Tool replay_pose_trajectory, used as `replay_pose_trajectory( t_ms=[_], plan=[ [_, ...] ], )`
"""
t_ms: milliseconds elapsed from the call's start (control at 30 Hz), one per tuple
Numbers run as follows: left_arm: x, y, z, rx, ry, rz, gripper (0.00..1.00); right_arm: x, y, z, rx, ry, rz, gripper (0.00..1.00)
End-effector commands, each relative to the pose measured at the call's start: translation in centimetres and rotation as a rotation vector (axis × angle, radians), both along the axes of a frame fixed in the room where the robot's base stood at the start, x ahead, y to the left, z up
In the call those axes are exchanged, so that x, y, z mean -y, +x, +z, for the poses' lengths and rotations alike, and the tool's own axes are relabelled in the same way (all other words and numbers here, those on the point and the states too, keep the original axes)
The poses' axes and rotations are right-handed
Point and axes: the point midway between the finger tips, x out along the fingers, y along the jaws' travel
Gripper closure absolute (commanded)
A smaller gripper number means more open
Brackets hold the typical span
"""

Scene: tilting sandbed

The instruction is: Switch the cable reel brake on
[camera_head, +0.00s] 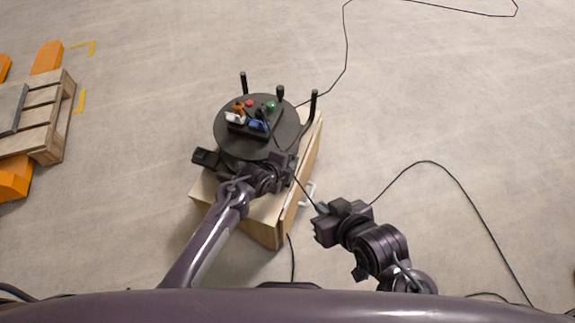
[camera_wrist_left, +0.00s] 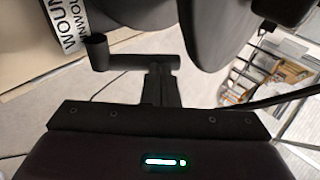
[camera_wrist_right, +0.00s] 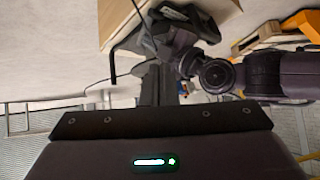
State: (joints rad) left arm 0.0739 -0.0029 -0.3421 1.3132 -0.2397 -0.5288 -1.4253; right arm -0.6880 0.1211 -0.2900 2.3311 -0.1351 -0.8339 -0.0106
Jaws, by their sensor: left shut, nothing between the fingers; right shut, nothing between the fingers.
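The cable reel (camera_head: 228,132) is a black round drum lying on a wooden box, with upright black posts around its rim. A black block (camera_head: 206,158) juts out at its front left. My left gripper (camera_head: 279,147) is shut and empty at the reel's front right edge. In the left wrist view its fingers (camera_wrist_left: 160,78) are close to a dark bar with a short round peg (camera_wrist_left: 97,50); I cannot tell whether they touch, or whether this is the brake lever. My right gripper (camera_head: 320,208) is shut and empty, right of the box.
Small coloured parts (camera_head: 252,118) sit on the reel. The wooden box (camera_head: 262,225) has a white handle (camera_head: 308,192) on its right side. A white label reading WOUND (camera_wrist_left: 65,25) shows beside the reel. Black cable (camera_head: 425,163) lies on the floor. A pallet (camera_head: 48,130) stands far left.

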Motion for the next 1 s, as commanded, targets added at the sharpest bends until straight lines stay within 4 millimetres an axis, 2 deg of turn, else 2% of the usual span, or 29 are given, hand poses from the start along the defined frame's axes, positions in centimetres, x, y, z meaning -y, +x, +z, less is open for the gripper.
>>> replay_pose_trajectory(
  t_ms=[100, 300, 700, 1000],
  plan=[
    [0.0, 0.6, 0.0, -0.01, 0.008, -0.003, 1.0, 0.7, -2.3, -1.8, -0.129, -0.053, 0.009, 1.0],
    [0.2, 1.0, -0.4, -0.072, 0.027, 0.002, 1.0, 2.0, -4.5, -3.3, -0.267, -0.117, 0.008, 1.0],
    [0.0, 1.0, -0.8, -0.082, 0.031, 0.006, 1.0, 2.2, -4.7, -3.6, -0.28, -0.124, 0.007, 1.0],
    [-0.4, 0.0, -0.6, -0.085, 0.034, 0.007, 1.0, 2.2, -4.6, -2.4, -0.279, -0.124, 0.007, 1.0]
  ],
)
